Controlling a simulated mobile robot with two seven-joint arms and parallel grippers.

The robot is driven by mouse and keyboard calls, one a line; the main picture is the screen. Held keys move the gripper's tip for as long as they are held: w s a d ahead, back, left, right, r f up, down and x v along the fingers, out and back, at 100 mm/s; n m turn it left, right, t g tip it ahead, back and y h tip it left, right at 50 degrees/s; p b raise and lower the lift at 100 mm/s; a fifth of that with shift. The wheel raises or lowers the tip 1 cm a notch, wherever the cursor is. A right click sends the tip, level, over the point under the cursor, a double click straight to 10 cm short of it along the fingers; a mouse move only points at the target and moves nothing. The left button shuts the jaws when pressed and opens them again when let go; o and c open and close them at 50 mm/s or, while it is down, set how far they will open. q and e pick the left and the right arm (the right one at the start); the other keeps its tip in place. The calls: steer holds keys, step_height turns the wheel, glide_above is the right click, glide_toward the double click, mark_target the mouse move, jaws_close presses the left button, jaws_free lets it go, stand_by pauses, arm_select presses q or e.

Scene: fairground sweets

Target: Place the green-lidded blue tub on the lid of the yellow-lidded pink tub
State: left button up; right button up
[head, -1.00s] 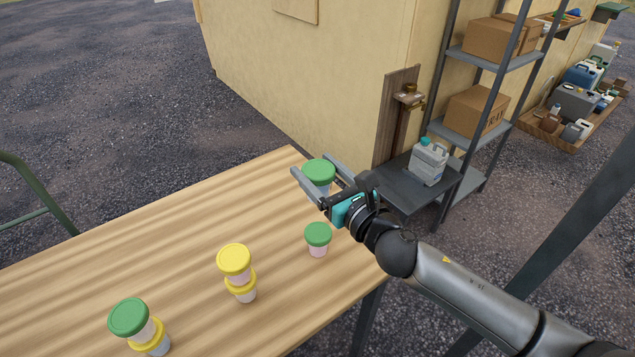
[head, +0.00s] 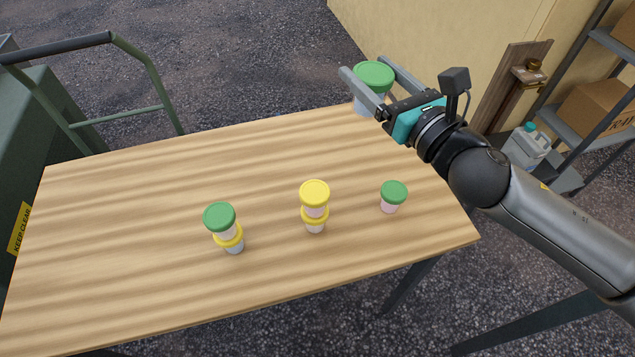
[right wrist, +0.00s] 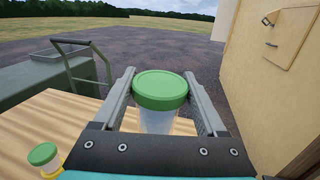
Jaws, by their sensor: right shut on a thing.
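The green-lidded blue tub (head: 374,76) is between the fingers of my right gripper (head: 373,86), which is shut on it past the table's far right corner. In the right wrist view its green lid (right wrist: 160,89) is upright above a pale blue body. A yellow-lidded pinkish tub (head: 314,193) stands on another yellow-lidded pale tub (head: 316,227) near the middle of the table, apart from the gripper. My left gripper is not in view.
A green-lidded pink tub (head: 391,201) stands alone to the right of that stack. To the left, a green-lidded tub (head: 220,217) sits on a yellow-lidded tub (head: 232,243). The wooden table (head: 130,200) is clear at the back and left. A shelf (head: 590,120) stands at right.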

steer(key=s+a+r+n+g+y+p, duration=0.1)
steer(key=s+a+r+n+g+y, duration=0.25)
steer(key=a, duration=0.45)
steer(key=g+b, duration=0.1)
steer(key=b, duration=0.5)
glide_above(314, 190)
steer(key=shift+n+y, duration=0.35)
steer(key=shift+y, duration=0.1)
steer(key=shift+f, duration=10.1)
steer(key=shift+f, duration=0.2)
steer(key=o, duration=1.3)
steer(key=shift+s, duration=0.1)
steer(key=shift+r, duration=0.1)
